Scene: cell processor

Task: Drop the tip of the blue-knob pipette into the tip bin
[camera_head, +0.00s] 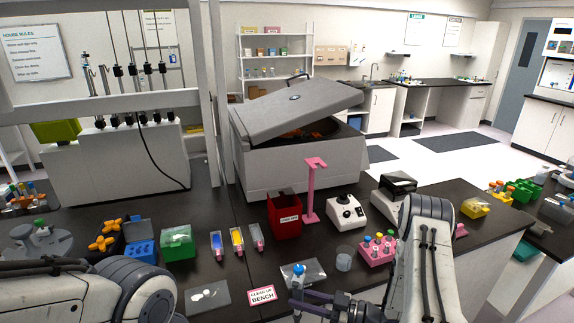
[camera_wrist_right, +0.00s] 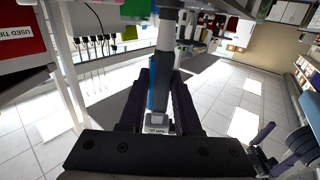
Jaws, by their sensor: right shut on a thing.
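The blue-knob pipette (camera_head: 298,271) shows at the bottom middle of the head view, its blue knob upward. My right gripper (camera_head: 305,296) is shut on it. In the right wrist view the pipette's blue and white body (camera_wrist_right: 162,75) lies between the dark fingers of the right gripper (camera_wrist_right: 162,95); its tip cannot be made out. The tip bin (camera_head: 285,216) is a red, open-topped box behind the gripper on the dark bench. Its "USED TIPS" label (camera_wrist_right: 22,32) shows at the left of the wrist view. The left arm is at the lower left, its gripper out of view.
A pink stand (camera_head: 311,190) rises right beside the bin. A white device with a black knob (camera_head: 346,212) and a pink tube rack (camera_head: 376,250) stand to the right. A clear cup (camera_head: 344,258) is near the gripper. A large open-lidded grey machine (camera_head: 285,165) stands behind.

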